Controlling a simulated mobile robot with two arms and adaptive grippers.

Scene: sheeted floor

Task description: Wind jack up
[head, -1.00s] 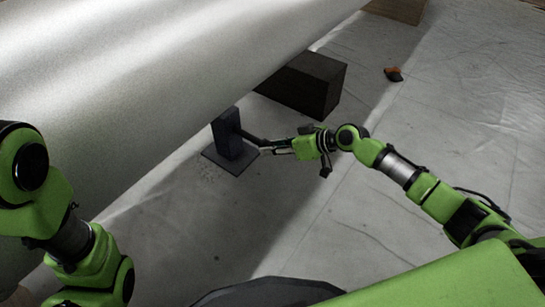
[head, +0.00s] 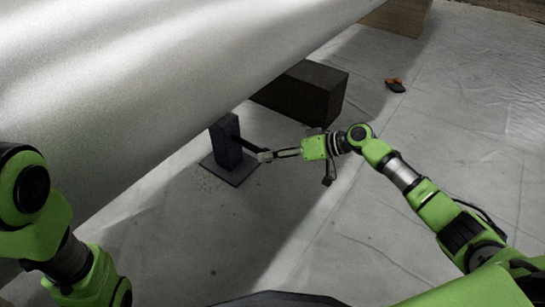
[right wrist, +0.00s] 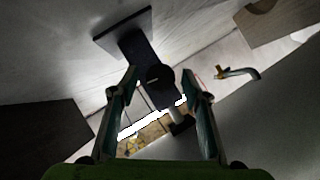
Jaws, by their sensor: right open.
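The jack (head: 226,142) is a dark upright block on a flat square base plate (head: 240,175), standing on the sheeted floor beside the big pale cylinder. A dark crank arm (head: 251,146) sticks out from its side toward my right gripper. My right gripper (head: 266,156) is open at the crank's outer end.
The large pale cylinder (head: 150,80) spans the upper left, close over the jack. A dark block (head: 304,95) sits under it behind the jack. A brown block (head: 400,17) stands farther back. A small orange and black object (head: 395,86) lies on clear floor at right.

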